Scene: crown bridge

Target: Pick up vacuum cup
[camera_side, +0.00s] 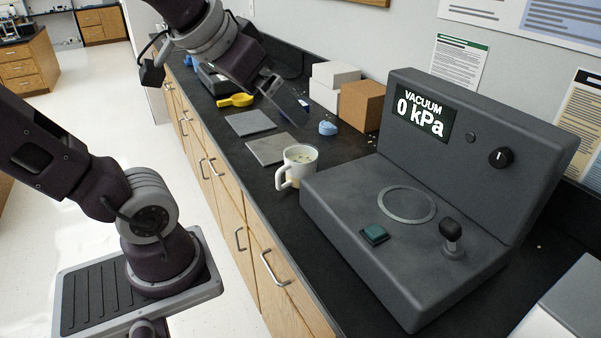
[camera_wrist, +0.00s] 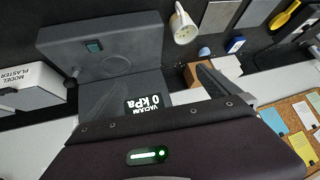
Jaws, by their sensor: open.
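A white cup with a side handle (camera_side: 297,167) stands upright on the black counter, just left of the grey vacuum machine (camera_side: 340,210). Pale material shows inside it. The cup is also at the top of the wrist view (camera_wrist: 184,28). My gripper (camera_side: 292,106) is above the counter, beyond the cup and apart from it. In the wrist view its two fingers (camera_wrist: 158,77) are spread with nothing between them. The machine's top has an empty ring (camera_side: 407,204), a green button (camera_side: 374,234) and a black-knobbed lever (camera_side: 451,233). Its display reads 0 kPa.
Two grey slabs (camera_side: 272,149) lie left of the cup. A yellow scoop (camera_side: 236,100), a small blue item (camera_side: 328,128), a brown box (camera_side: 361,106) and white boxes (camera_side: 335,75) stand farther back. Another pale box (camera_side: 570,300) is at the front right. A wall rises behind.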

